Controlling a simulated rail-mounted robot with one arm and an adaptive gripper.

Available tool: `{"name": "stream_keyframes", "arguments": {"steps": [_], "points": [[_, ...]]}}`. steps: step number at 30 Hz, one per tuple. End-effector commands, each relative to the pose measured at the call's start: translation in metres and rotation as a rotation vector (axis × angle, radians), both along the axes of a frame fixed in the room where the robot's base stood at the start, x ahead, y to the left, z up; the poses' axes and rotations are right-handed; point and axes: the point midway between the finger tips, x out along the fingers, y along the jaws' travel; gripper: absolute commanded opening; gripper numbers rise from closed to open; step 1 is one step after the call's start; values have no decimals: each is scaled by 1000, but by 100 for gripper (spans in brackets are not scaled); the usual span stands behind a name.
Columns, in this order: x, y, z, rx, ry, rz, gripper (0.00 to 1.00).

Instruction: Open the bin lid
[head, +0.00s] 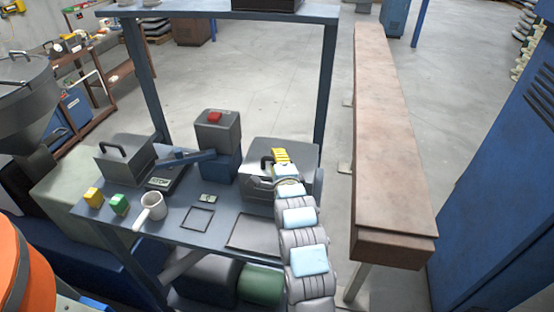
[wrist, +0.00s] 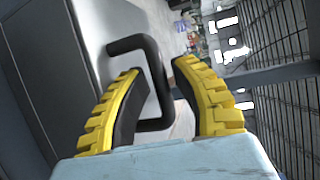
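A grey metal bin (head: 310,180) stands at the right end of the blue-grey table, its lid looking closed. The lid's black U-shaped handle (head: 267,159) shows just left of my gripper (head: 281,157). In the wrist view, my gripper (wrist: 155,68) has its yellow fingers apart. The bar of the black handle (wrist: 155,75) lies between them, with a visible gap to the right finger. The left finger overlaps the handle's loop; I cannot tell whether it touches.
A second grey box with a black handle (head: 113,152) stands at the table's left. Table posts rise behind.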

Motion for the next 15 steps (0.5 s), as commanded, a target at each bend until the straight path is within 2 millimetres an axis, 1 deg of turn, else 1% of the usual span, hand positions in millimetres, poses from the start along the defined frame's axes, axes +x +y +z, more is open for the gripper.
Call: {"name": "stream_keyframes", "arguments": {"steps": [4, 5, 6, 7, 8, 15], "points": [[0, 0, 0, 0, 0, 0, 26], [0, 0, 0, 0, 0, 0, 24], [0, 0, 0, 0, 0, 0, 13], [0, 0, 0, 0, 0, 0, 4], [0, 0, 0, 0, 0, 0, 0], [0, 0, 0, 0, 1, 0, 0]]}}
